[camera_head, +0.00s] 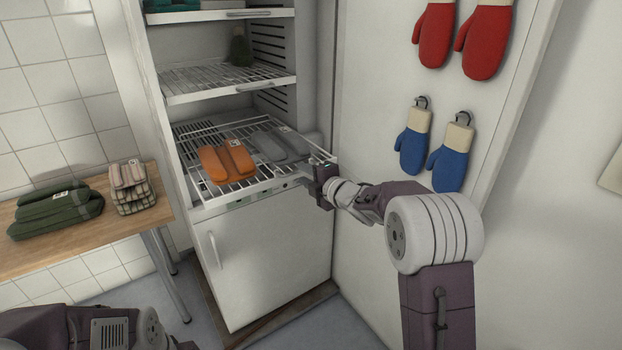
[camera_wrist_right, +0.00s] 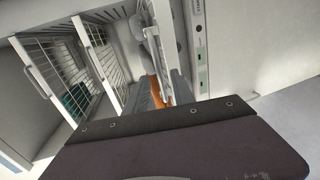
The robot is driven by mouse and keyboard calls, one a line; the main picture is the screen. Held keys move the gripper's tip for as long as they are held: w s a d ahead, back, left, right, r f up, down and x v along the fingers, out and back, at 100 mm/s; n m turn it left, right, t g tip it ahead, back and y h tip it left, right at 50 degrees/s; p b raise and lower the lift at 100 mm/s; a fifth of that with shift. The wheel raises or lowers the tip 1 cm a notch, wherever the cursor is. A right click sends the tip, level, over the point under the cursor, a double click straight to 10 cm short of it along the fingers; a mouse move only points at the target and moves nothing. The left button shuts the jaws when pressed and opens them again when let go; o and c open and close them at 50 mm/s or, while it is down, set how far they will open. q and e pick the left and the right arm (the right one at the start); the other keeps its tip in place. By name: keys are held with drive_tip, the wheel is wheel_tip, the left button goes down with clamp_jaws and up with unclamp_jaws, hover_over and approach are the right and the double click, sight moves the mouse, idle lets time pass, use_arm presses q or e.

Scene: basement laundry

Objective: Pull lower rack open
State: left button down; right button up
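The lower rack (camera_head: 190,151) is a white wire shelf in the open white cabinet. An orange folded item (camera_head: 228,163) and a grey folded item (camera_head: 279,144) lie on it. My right gripper (camera_head: 309,180) is at the rack's front right corner, close to its front edge. In the right wrist view, the dark gripper body fills the bottom, and narrow grey and white parts lie ahead of it with orange behind. I cannot tell there whether the fingers are closed on the rack. My left arm shows at the bottom left of the head view; its gripper is out of view.
An upper rack (camera_head: 187,83) holds a dark green item. The cabinet's open door (camera_head: 365,50) carries red mitts (camera_head: 484,42) and blue mitts (camera_head: 412,149) on the right. A wooden table (camera_head: 150,210) with folded cloths stands left. The floor before the cabinet looks clear.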

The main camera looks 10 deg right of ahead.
drive_tip(key=v, duration=0.5)
